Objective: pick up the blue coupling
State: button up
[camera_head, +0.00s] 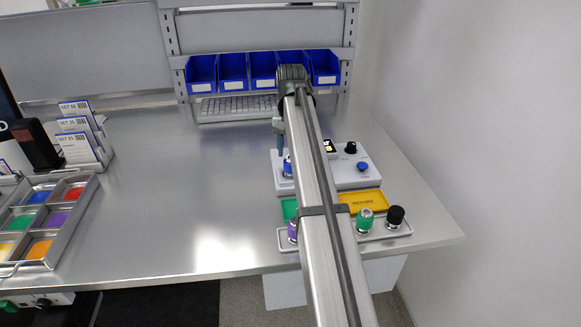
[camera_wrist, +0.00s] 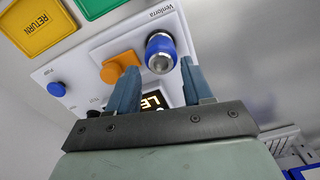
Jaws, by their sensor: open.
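The blue coupling (camera_wrist: 160,43) has a blue knurled body and a silver end. It sits on the white device (camera_wrist: 85,62) marked Ventorra, beside an orange knob (camera_wrist: 120,66). In the head view the coupling (camera_head: 287,168) shows as a small blue piece at the device's left edge, partly hidden by my arm. My gripper (camera_wrist: 158,68) is open, its two blue-grey fingers apart with nothing held between them. In the wrist view the coupling appears between and just beyond the fingertips; contact cannot be told. In the head view my gripper (camera_head: 280,146) is above the coupling.
A tray (camera_head: 400,232) in front of the device holds a green coupling (camera_head: 365,220), a black one (camera_head: 396,216) and a purple one partly behind my arm. Blue bins (camera_head: 233,72) and a keyboard (camera_head: 228,108) are behind. The table's middle (camera_head: 180,190) is clear.

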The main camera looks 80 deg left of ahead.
jog(key=shift+s+f, duration=0.1)
jog(key=shift+f, duration=2.75)
jog(key=shift+a+r, duration=0.1)
jog(key=c, duration=0.9)
